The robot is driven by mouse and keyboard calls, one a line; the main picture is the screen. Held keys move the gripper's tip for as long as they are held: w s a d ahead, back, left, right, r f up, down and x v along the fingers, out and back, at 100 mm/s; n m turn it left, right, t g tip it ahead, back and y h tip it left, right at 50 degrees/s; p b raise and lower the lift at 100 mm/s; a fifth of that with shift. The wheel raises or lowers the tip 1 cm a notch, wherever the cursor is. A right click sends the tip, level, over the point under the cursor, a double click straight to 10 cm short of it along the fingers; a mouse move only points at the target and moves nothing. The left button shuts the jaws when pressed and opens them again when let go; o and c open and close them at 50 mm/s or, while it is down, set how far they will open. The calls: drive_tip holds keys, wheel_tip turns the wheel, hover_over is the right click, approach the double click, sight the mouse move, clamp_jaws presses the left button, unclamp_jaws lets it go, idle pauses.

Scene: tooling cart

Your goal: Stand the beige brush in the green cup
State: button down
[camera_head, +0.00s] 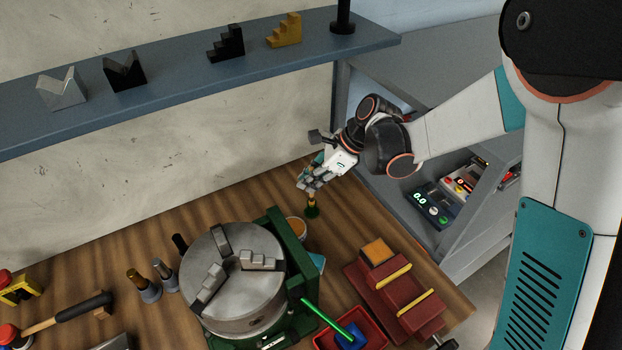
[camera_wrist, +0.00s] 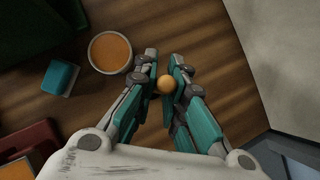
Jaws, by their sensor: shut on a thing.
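My gripper (camera_head: 311,188) is shut on a small upright thing with a tan round top (camera_wrist: 166,85). In the head view the thing's tan stem (camera_head: 312,200) shows below my fingers, with a dark green wider foot at or near the bench. I cannot tell whether it is the beige brush. A round pot (camera_head: 296,228) with a pale rim and orange inside stands left of my gripper; it also shows in the wrist view (camera_wrist: 110,52). I cannot make out a plainly green cup.
A large chuck (camera_head: 235,280) on a green base fills the middle of the wooden bench. A teal block (camera_wrist: 60,77) lies beside the pot. A red vise (camera_head: 400,305) and a red tray (camera_head: 348,338) are in front. A shelf (camera_head: 190,85) runs behind.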

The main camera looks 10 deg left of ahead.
sight(313, 168)
drive_tip(key=shift+f+b, duration=1.1)
drive_tip(key=shift+f, duration=0.15)
idle(1.4)
idle(0.4)
drive_tip(key=c, duration=1.6)
unclamp_jaws()
drive_tip(key=shift+o, duration=0.7)
drive_tip(key=shift+o, duration=1.4)
drive_tip(key=shift+r, duration=0.15)
drive_tip(key=shift+r+p, duration=1.8)
drive_tip(key=shift+r, duration=1.1)
